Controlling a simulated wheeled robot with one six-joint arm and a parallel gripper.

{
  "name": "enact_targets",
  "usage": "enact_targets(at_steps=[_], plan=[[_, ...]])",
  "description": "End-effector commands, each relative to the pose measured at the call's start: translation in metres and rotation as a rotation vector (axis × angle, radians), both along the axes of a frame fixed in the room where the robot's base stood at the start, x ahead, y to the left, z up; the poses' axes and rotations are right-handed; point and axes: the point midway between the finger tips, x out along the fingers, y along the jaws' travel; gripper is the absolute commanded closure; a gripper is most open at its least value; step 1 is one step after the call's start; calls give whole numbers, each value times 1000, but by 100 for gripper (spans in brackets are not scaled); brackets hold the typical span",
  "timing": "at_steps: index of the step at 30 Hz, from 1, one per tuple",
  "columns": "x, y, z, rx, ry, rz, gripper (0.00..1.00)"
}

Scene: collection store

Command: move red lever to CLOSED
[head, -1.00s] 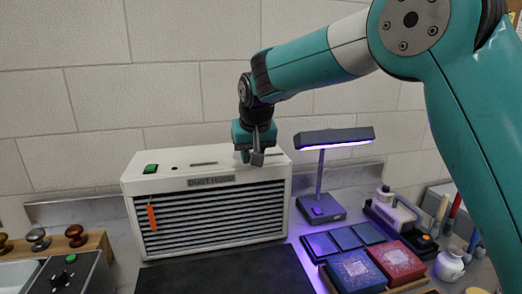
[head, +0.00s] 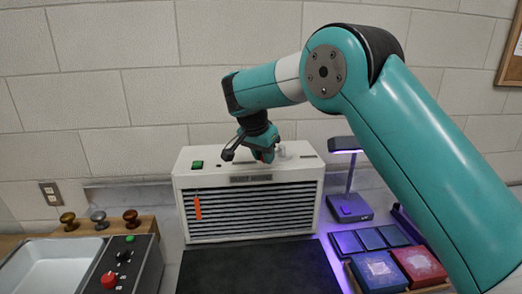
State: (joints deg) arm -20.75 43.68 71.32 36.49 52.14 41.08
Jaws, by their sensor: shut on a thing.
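The white dust hood (head: 184,172) stands at the back of the counter, with a dark louvred front and a label plate near its top edge. My gripper (head: 264,157) is at the hood's top, right of its middle, tilted. A small red part (head: 268,156), apparently the red lever, shows at the jaws, which are shut on it. The fingers and my wrist hide most of it and its base. No CLOSED marking can be read. A green switch (head: 197,165) is on the hood's top left. An orange tag (head: 198,207) hangs on its front.
A purple-lit lamp (head: 350,206) stands right of the hood, beside dark tiles and blue and red boxes (head: 418,264). At left are a white tray (head: 40,262), a knob rack and a control box with a red button (head: 108,279). A dark mat (head: 255,270) lies clear in front.

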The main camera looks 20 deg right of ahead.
Motion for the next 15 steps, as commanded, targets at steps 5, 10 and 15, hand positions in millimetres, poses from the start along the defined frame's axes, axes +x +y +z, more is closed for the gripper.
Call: enact_targets(at_steps=[5, 10, 15], plan=[[4, -2, 3, -1, -4, -46, 100], [5, -2, 2, 0, -6, -59, 100], [5, -1, 2, 0, -8, -58, 100]])
